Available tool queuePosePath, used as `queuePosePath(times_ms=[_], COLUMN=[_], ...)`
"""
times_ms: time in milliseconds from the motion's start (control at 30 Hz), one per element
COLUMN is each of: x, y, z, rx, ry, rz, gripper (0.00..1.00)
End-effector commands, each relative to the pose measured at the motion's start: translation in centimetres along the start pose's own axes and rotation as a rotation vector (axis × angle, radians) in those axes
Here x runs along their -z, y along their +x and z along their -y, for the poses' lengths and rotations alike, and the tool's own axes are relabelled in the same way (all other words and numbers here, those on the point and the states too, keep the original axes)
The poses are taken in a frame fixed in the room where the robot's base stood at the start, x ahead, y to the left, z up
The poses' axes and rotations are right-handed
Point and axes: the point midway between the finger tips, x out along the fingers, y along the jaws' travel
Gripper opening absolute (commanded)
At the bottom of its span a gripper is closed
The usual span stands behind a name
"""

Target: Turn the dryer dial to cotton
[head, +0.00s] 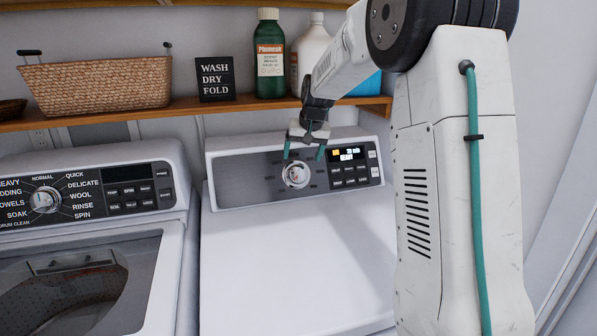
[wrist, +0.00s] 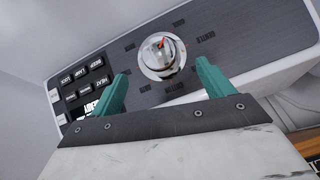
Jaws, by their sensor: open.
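The dryer dial (head: 296,175) is a round chrome knob on the dark panel of the white dryer (head: 290,255), right of the washer. In the wrist view the dial (wrist: 162,60) carries a small red-orange mark, and labels ring it; most are too small or tilted to read. My gripper (head: 304,151) is open, its two teal fingers just above and in front of the dial in the head view. In the wrist view the open gripper (wrist: 161,86) has its fingertips apart, with the dial beyond the gap between them. No contact with the dial shows.
A button panel with a lit display (head: 349,155) is right of the dial. The washer (head: 90,215) with its own dial stands left. A wooden shelf (head: 160,108) above holds a basket (head: 97,85), a sign (head: 215,79) and bottles close to my arm.

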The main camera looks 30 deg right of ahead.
Motion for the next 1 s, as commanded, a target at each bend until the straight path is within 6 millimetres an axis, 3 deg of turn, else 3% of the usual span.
queuePosePath(times_ms=[500,700,933,1000], x=[0.4,0.4,0.5,0.4], y=[7.1,8.2,8.2,8.2], z=[-0.2,-0.2,-0.2,-0.2], rx=[0.0,0.0,0.0,0.0], ry=[0.004,0.004,0.005,0.005], rz=[-0.001,-0.003,-0.003,-0.003], gripper=[0.8,0.8,0.8,0.61])
